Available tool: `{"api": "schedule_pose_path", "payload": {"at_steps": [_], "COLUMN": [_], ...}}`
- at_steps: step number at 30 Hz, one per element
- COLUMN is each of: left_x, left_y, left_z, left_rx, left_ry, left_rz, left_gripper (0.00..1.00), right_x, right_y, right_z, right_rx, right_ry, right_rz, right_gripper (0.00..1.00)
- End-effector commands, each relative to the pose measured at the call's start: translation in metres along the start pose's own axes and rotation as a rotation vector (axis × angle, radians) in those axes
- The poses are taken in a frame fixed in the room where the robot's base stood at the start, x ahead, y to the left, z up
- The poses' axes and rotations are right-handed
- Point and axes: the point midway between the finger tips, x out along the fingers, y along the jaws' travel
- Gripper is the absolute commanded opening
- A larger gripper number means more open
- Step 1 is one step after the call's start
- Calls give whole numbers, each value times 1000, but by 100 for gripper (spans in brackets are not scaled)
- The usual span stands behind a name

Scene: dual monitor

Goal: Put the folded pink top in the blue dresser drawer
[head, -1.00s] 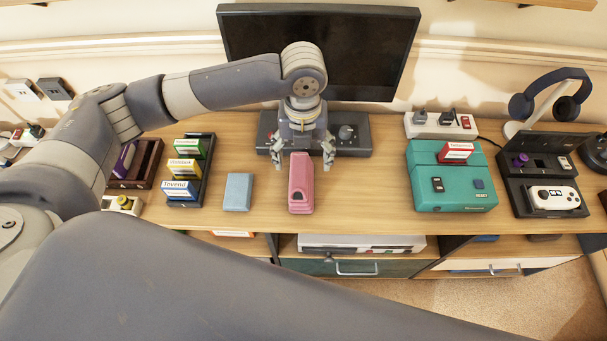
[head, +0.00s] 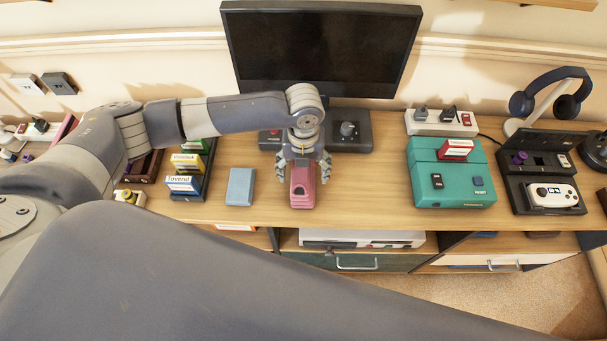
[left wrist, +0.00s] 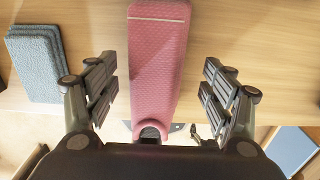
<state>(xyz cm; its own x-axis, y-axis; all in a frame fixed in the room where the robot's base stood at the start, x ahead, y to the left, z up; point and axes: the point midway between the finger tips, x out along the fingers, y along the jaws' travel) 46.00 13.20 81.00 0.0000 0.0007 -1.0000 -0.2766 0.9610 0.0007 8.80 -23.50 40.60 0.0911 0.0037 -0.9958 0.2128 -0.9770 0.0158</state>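The folded pink top (head: 302,190) is a long, narrow pink bundle lying on the wooden desk, in front of the monitor. It also shows in the left wrist view (left wrist: 158,55), its long side running away between the fingers. My left gripper (head: 303,172) is open above it, with one finger on each side and a gap to the pink sides. The gripper hides the bundle's far part in the head view. The blue dresser drawer (head: 340,262) has a dark teal front with a metal handle, below the desk top. It looks shut.
A folded blue-grey cloth (head: 240,187) lies left of the pink top. A control box (head: 350,131) stands behind, under the monitor (head: 320,48). A teal console (head: 450,185) is to the right. Cartridges in a rack (head: 187,165) stand left. A white-grey device (head: 360,238) sits above the drawer.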

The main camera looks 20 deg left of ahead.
Motion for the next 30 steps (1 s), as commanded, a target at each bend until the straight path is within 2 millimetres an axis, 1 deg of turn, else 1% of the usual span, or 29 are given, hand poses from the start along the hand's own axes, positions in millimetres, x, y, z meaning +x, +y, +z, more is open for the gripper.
{"api": "schedule_pose_path", "payload": {"at_steps": [1, 2, 3, 5, 6, 7, 16, 20, 23, 27, 28, 30], "left_x": [0, 0, 0, 0, 0, 0, -1, -6, -15, -38, -35, -36], "left_y": [0, 0, 0, 0, 0, 0, 0, 0, 0, 0, 5, 13], "left_z": [0, 0, 0, 0, 0, 0, 0, 1, 2, 2, -6, -18], "left_rx": [0, 0, 0, 0, 0, 0, -1, -1, 0, -1, 1, 1], "left_ry": [0, 0, 0, 0, 0, 0, -1, -2, -4, -5, 1, 1], "left_rz": [0, 0, 0, 0, 0, 0, 0, -1, -2, -2, 0, 1], "left_gripper": [66, 59, 50, 36, 27, 24, 24, 24, 24, 24, 24, 24], "right_x": [0, 0, 0, 0, 0, 0, 0, 2, 4, 10, 10, 12], "right_y": [0, 0, 0, 0, 0, 0, 0, 0, 0, 0, -1, -1], "right_z": [0, 0, 0, 0, 0, 0, 0, 0, 0, 1, 1, 1], "right_rx": [0, 0, 0, 0, 0, 0, 0, 0, 0, 0, 0, 0], "right_ry": [0, 0, 0, 0, 0, 0, 1, 1, 1, 1, 1, 1], "right_rz": [0, 0, 0, 0, 0, 0, 0, 0, 0, -1, -1, -1], "right_gripper": [80, 80, 80, 80, 80, 80, 80, 80, 80, 80, 80, 80]}}
